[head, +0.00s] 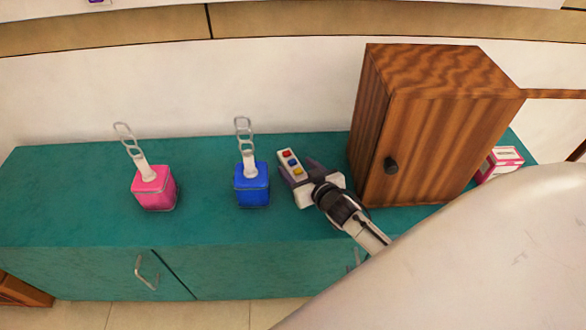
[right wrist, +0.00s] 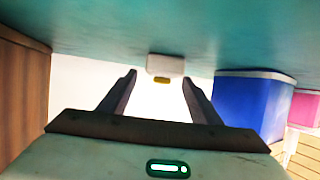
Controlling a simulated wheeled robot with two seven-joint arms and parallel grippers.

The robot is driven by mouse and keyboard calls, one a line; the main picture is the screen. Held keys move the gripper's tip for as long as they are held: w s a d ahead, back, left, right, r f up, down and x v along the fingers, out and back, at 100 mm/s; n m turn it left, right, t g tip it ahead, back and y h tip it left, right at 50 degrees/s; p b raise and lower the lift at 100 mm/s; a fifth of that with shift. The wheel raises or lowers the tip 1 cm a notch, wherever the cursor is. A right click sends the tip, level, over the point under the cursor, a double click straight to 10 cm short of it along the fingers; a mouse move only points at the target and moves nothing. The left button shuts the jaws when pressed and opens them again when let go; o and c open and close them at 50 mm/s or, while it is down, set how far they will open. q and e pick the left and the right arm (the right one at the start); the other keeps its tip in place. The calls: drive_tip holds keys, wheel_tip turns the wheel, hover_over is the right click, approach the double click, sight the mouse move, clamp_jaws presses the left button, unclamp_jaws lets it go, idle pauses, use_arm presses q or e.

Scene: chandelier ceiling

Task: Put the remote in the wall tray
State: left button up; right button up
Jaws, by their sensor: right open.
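The remote (head: 289,161) is a small white bar with red, blue and yellow buttons, on the teal cabinet top near its middle. In the right wrist view, the remote (right wrist: 165,65) shows end-on with a yellow button, just beyond the gap between the fingertips. My right gripper (head: 300,171) is open at the remote's near end, one finger on each side, not closed on it. Its two dark fingers also show in the right wrist view (right wrist: 160,80). My left gripper is out of view. I cannot make out a wall tray.
A blue box (head: 252,187) with a chain-like top stands left of the remote, and a similar pink box (head: 154,190) farther left. A wooden cabinet (head: 440,140) stands close on the right. A pink-and-white box (head: 500,163) is beyond it. The teal top (head: 60,200) is clear at far left.

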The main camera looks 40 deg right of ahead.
drive_tip(key=shift+w+f, duration=0.3)
drive_tip(key=shift+w, duration=0.35)
drive_tip(key=c, duration=1.3)
